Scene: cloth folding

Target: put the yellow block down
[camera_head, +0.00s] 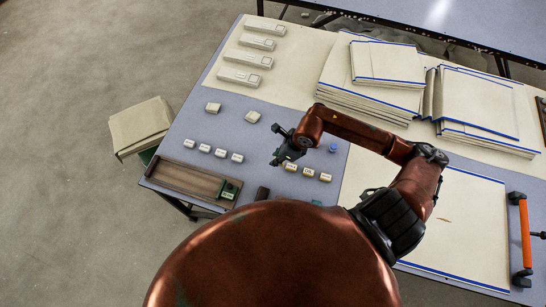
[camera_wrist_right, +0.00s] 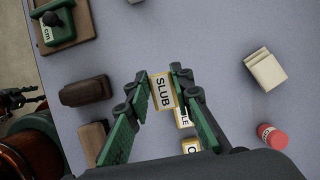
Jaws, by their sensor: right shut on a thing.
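My right gripper (camera_head: 279,156) is above the blue-grey table top, just left of and behind a row of small yellow-edged blocks (camera_head: 308,172). In the right wrist view the gripper (camera_wrist_right: 160,98) is shut on a yellow-edged block with a white face marked "SLUB" (camera_wrist_right: 161,92). The block sits between the fingertips; whether it touches the table I cannot tell. Another yellow-edged block (camera_wrist_right: 184,119) is close beside it, partly hidden by the right finger. A third (camera_wrist_right: 191,147) is partly hidden by the gripper body.
A brown tray (camera_head: 183,180) lies at the table's left edge. Several small white blocks (camera_head: 205,148) stand behind it. Two brown pieces (camera_wrist_right: 83,89) lie left of the gripper. A red cylinder (camera_wrist_right: 272,135) and cream block (camera_wrist_right: 265,69) lie right. Stacked cloths (camera_head: 375,80) fill the back.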

